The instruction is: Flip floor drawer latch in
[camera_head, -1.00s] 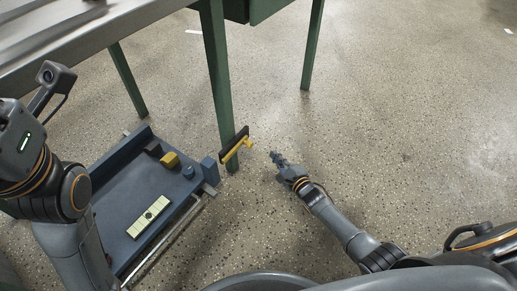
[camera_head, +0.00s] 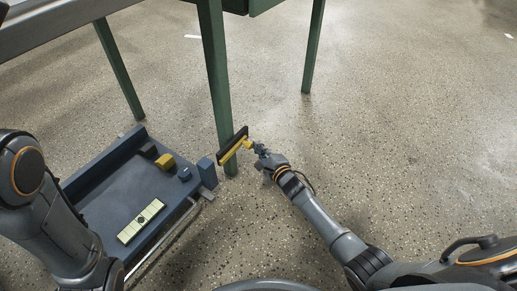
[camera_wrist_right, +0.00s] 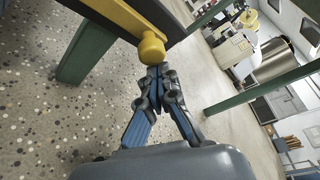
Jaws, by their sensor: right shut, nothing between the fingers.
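The yellow latch (camera_head: 236,149) with a black backing bar sits at the lower part of the green table leg (camera_head: 216,85), above the right end of the blue floor drawer (camera_head: 110,185). My right gripper (camera_head: 258,148) is shut and empty, with its tips at the latch's yellow knob. In the right wrist view the shut fingertips (camera_wrist_right: 160,70) are right by the round yellow knob (camera_wrist_right: 151,48); whether they touch it I cannot tell. My left arm shows at the left edge of the head view, but its gripper is out of view.
The drawer holds a yellow block (camera_head: 165,161), a dark block (camera_head: 148,150) and a pale green strip (camera_head: 140,221). A blue post (camera_head: 207,172) stands at its right corner. Another green leg (camera_head: 313,50) stands behind. The speckled floor (camera_head: 400,130) to the right is clear.

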